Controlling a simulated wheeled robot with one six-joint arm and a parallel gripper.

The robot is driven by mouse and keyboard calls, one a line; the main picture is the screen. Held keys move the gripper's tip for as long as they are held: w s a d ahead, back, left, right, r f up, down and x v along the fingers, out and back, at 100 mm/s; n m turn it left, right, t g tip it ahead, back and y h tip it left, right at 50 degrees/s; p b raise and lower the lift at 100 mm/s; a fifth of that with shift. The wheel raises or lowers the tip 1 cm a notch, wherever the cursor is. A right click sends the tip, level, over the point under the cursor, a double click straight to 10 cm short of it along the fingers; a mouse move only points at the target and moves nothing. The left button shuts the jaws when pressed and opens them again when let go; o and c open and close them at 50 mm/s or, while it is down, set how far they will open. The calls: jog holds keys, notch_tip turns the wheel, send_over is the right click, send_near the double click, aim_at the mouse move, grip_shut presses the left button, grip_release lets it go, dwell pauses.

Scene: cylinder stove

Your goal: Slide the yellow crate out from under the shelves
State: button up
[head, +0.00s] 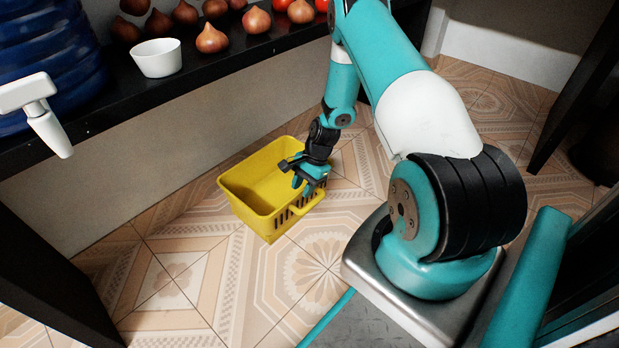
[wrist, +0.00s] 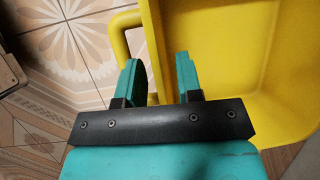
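The yellow crate (head: 250,210) stands upright on the tiled floor below the front of the black shelf and looks empty. A handle (head: 310,203) loops out from its near right side. My gripper (head: 308,180) is at that side, by the rim and handle. In the wrist view, the two teal fingers of my gripper (wrist: 158,62) are apart. The crate's wall (wrist: 157,45) runs between them, with the handle (wrist: 119,38) ahead of the left finger. I cannot tell whether either finger touches the crate.
The black shelf (head: 130,103) holds onions (head: 211,40), a white bowl (head: 157,58) and a blue ribbed container (head: 45,60) with a white tap (head: 45,118). A dark panel (head: 45,290) stands at lower left. Tiled floor in front of the crate (head: 240,285) is clear.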

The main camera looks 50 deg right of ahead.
aim_at(299, 199)
jog(key=shift+b+x, duration=0.65)
jog(key=shift+x, duration=1.1)
grip_shut()
